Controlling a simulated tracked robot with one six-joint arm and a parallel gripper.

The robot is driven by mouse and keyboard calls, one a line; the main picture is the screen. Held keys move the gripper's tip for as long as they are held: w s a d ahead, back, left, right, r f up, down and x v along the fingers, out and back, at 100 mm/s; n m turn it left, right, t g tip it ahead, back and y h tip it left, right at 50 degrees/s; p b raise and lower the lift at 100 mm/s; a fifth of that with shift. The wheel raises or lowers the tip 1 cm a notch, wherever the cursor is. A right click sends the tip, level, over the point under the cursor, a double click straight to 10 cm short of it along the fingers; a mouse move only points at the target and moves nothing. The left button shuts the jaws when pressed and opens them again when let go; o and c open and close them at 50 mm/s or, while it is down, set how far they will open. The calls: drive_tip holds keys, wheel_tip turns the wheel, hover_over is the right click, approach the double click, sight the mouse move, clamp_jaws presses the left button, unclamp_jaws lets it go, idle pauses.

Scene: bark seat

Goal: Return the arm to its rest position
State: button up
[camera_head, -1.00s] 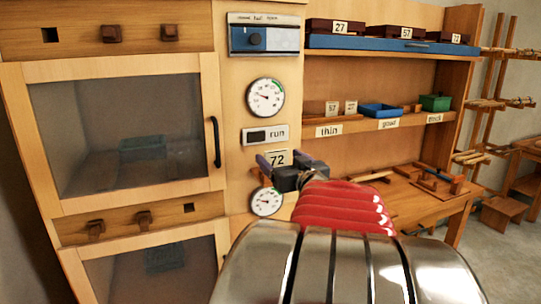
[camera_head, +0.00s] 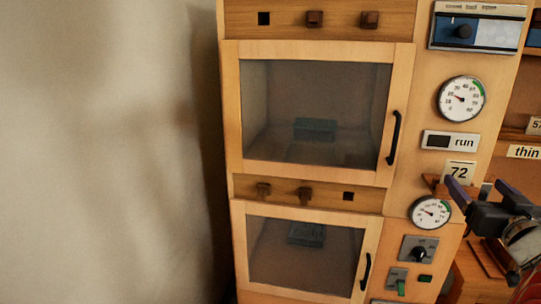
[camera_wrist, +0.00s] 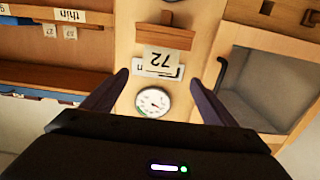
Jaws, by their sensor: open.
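My gripper (camera_head: 482,187) is at the right edge of the head view, in front of the cabinet's control column. Its two dark fingers are spread apart with nothing between them. In the wrist view my gripper (camera_wrist: 162,82) also shows open, its fingers on either side of the upside-down 72 card (camera_wrist: 160,61) and a round gauge (camera_wrist: 153,102) in the background. The 72 card (camera_head: 459,172) stands on a small wooden ledge, apart from the fingers. Most of my arm is outside the head view.
A wooden cabinet has an upper glass door (camera_head: 315,110) and a lower glass door (camera_head: 305,250), both shut, with dark handles. Gauges, a run display (camera_head: 450,140) and switches (camera_head: 418,250) line the column. A bare wall (camera_head: 100,150) is at the left.

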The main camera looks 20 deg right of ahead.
drive_tip(key=shift+f, duration=0.1)
drive_tip(key=w+a+f+g, duration=0.1)
drive_tip(key=a+f+g, duration=0.2)
drive_tip(key=f, duration=0.3)
drive_tip(key=w+a+f+n+g+y, duration=0.1)
drive_tip(key=a+f+g, duration=0.25)
drive_tip(key=f, duration=0.35)
drive_tip(key=w+a+f+g, duration=0.1)
drive_tip(key=a+f+g, duration=0.25)
drive_tip(key=f, duration=0.25)
drive_tip(key=s+a+n+y, duration=0.2)
drive_tip(key=a+y, duration=0.2)
drive_tip(key=a, duration=1.2)
drive_tip(key=s+a+n+y, duration=0.3)
drive_tip(key=a+y, duration=0.1)
drive_tip(key=a, duration=1.3)
drive_tip(key=shift+a+r, duration=0.25)
drive_tip(key=shift+r, duration=0.05)
